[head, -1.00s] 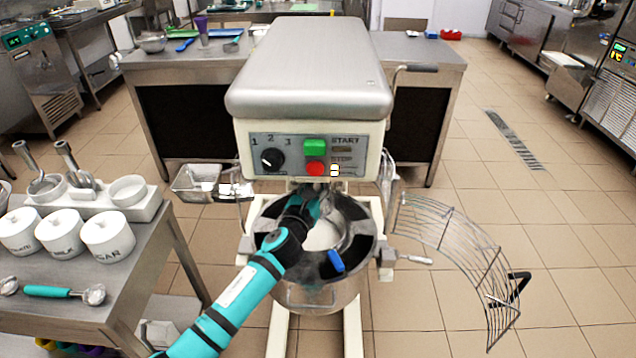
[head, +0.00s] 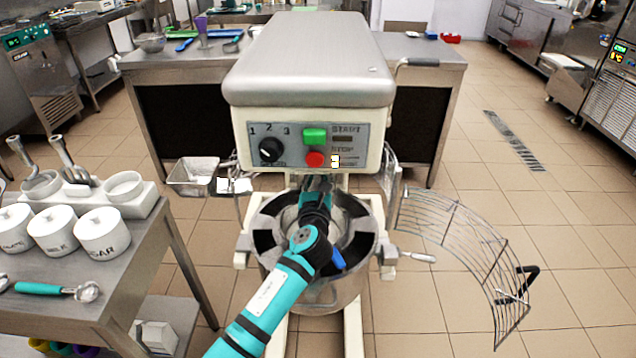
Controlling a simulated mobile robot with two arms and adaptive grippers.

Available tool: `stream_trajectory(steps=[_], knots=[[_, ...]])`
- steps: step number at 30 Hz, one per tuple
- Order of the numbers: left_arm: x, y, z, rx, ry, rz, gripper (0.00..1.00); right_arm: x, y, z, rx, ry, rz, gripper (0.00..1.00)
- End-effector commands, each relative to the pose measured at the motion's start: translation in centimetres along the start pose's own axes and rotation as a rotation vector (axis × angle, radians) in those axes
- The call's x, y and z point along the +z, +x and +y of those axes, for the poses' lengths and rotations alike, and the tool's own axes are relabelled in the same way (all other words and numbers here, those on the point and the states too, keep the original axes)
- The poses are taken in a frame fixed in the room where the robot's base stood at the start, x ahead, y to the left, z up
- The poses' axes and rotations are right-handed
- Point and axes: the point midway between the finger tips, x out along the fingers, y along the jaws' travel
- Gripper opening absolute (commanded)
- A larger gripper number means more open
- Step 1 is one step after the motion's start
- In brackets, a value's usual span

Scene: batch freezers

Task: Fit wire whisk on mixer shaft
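The planetary mixer (head: 308,90) stands straight ahead, with its steel bowl (head: 318,297) under the head. My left arm comes in from the lower left and reaches over the bowl. Its wrist and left gripper (head: 316,184) are under the mixer head, where the shaft would be. The wrist covers the fingertips, so I cannot see whether they hold anything. The shaft and the wire whisk cannot be made out. My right gripper is not in view.
The wire bowl guard (head: 455,235) is swung out to the right. A blue-handled tool (head: 337,260) shows at the bowl's front. A counter with white canisters (head: 102,233) stands at left. A steel tray (head: 192,176) hangs left of the mixer. Floor at right is clear.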

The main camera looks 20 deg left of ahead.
Motion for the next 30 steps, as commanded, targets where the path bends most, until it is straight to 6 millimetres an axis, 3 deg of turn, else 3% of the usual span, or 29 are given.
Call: stream_trajectory(steps=[13,14,20,30], knots=[[-0.3,0.0,-0.2,0.220,-0.002,0.000,0.00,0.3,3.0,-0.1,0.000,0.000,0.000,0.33],[-0.2,0.0,-0.1,0.230,0.000,0.000,0.19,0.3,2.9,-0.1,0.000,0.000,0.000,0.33],[0.0,0.0,-0.1,0.225,0.001,0.000,0.45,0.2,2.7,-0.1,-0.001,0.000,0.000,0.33],[-0.1,-0.4,-0.2,0.223,0.001,0.001,0.45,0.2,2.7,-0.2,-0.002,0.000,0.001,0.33]])
